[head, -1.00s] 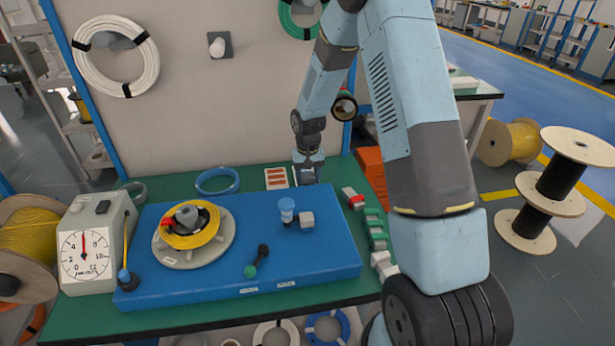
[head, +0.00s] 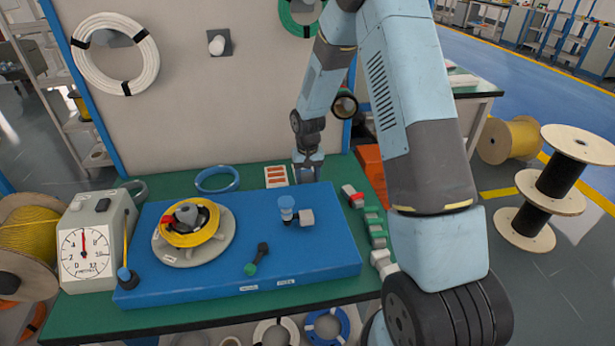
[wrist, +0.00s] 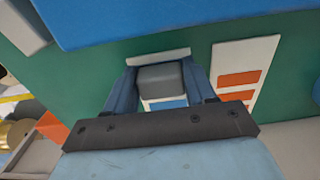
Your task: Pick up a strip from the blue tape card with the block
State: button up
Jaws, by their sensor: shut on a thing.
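My gripper (wrist: 160,78) is shut on a grey block (wrist: 161,80), seen between its two blue fingers in the wrist view. The block is over the white blue tape card (wrist: 157,57). Blue strips (wrist: 168,103) show on the card just below the block. I cannot tell whether the block touches a strip. In the head view my gripper (head: 308,172) is low at the back of the green bench; the block and the blue tape card are mostly hidden there. A white card with orange strips (wrist: 238,78) lies to the right in the wrist view, and also shows in the head view (head: 276,176).
A blue base plate (head: 210,285) with a yellow cable reel (head: 190,237) fills the bench's middle. A blue coil (head: 217,180) lies behind it. Green and white blocks (head: 377,232) stand at the right edge, near an orange box (head: 371,168). A grey gauge (head: 88,250) stands left.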

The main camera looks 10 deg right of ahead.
jog(key=shift+f, duration=0.25)
dwell(0.3)
jog(key=o, duration=1.1)
jog(key=shift+c, duration=0.2)
jog(key=shift+r, duration=4.05)
